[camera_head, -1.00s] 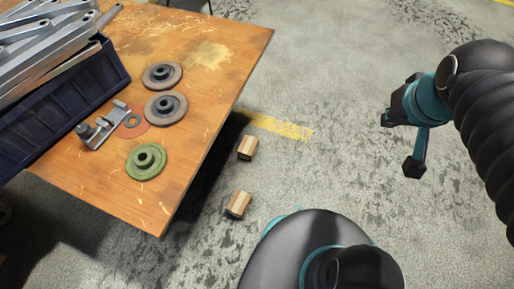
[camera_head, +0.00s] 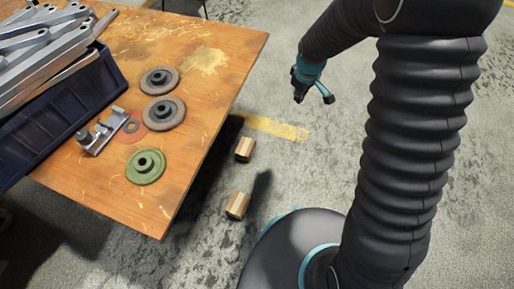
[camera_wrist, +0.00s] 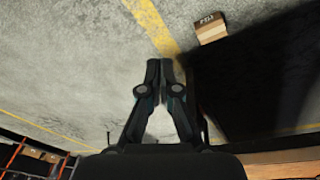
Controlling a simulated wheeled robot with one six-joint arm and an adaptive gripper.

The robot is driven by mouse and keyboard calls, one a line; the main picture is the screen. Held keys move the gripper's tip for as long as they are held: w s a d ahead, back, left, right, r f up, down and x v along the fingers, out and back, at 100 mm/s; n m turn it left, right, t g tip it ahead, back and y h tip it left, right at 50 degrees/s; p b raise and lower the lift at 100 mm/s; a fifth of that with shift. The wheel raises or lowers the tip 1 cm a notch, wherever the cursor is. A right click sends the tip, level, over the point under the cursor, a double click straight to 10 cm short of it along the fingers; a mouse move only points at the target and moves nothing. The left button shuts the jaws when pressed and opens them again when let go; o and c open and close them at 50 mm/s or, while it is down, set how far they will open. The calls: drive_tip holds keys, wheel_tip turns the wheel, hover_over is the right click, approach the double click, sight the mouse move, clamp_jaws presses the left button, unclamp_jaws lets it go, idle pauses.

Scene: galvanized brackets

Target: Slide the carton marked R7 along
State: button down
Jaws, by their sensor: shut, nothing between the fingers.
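Two small brown cartons lie on the floor beside the table in the head view: one (camera_head: 245,149) by the yellow line and one (camera_head: 237,206) closer to my base. No marking can be read on either there.
A wooden table (camera_head: 215,110) stands at the left with a dark bin (camera_head: 60,120) of metal brackets, several discs and a metal fitting. A yellow floor line (camera_head: 275,127) runs by the upper carton.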

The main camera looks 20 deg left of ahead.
drive_tip(key=a+f+n+g, duration=0.1)
drive_tip(key=a+f+n, duration=0.35)
drive_tip(key=f, duration=1.15)
drive_tip(key=n+p, duration=0.1)
drive_tip(key=n, duration=0.1)
approach(256, 156)
drive_tip(key=d+r, duration=0.3)
drive_tip(key=shift+m+g+h, duration=0.25)
drive_tip(key=shift+g+h, duration=0.05)
drive_tip(key=shift+g, duration=0.1)
wheel_tip(256, 156, down, 10)
drive_tip(key=shift+w+d+r+b, duration=0.1)
drive_tip(key=shift+d+r+b, duration=0.1)
drive_tip(key=shift+b, duration=0.1)
drive_tip(key=a, duration=0.3)
drive_tip(key=shift+w+f, duration=0.1)
drive_tip(key=shift+f, duration=0.2)
drive_tip(key=shift+a, duration=0.55)
drive_tip(key=shift+w, duration=0.1)
